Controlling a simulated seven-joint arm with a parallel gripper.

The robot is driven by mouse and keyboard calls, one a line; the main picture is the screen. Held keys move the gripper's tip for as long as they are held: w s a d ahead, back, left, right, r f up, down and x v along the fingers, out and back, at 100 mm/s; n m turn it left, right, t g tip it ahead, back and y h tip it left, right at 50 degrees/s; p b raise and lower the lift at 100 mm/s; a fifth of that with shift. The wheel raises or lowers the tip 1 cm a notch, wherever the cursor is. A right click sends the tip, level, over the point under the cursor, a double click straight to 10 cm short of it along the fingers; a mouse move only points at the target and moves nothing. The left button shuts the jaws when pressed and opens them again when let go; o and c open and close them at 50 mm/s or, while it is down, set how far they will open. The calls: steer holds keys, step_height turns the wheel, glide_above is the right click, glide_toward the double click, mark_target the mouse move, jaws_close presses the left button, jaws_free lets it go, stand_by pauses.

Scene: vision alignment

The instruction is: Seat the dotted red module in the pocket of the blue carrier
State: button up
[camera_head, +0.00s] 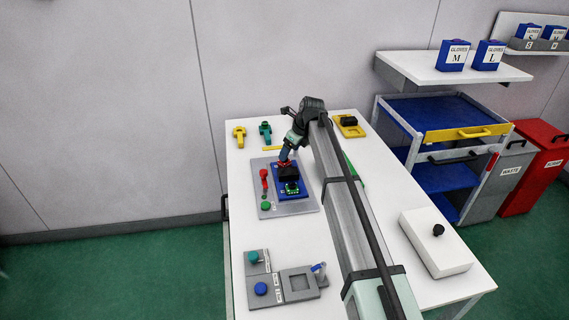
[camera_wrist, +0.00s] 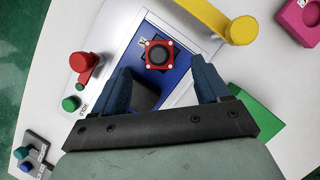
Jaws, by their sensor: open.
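The red module (camera_wrist: 149,67) has pale corner dots and a round black knob on top. In the wrist view it lies over the blue carrier (camera_wrist: 180,70), just beyond my fingertips, and looks turned relative to the carrier's edges. I cannot tell whether it touches the carrier or sits in a pocket. My gripper (camera_wrist: 164,70) is open, with its two fingers spread to either side and nothing clasped between them. In the head view my gripper (camera_head: 285,155) hangs over the far end of the carrier (camera_head: 300,193), mostly hiding the module. A dark block or recess (camera_wrist: 146,95) shows between the fingers.
A red-handled clamp (camera_head: 264,178) and a green button (camera_head: 265,205) stand left of the carrier. A yellow part (camera_wrist: 240,30) is close beyond the right finger. A green pad (camera_wrist: 260,115) lies to the right. A grey panel (camera_head: 299,283) stands at the table's near side.

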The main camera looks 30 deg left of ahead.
steer(key=x, duration=0.4)
steer(key=shift+a+f, duration=0.15)
steer(key=shift+a, duration=0.05)
steer(key=c, duration=1.2)
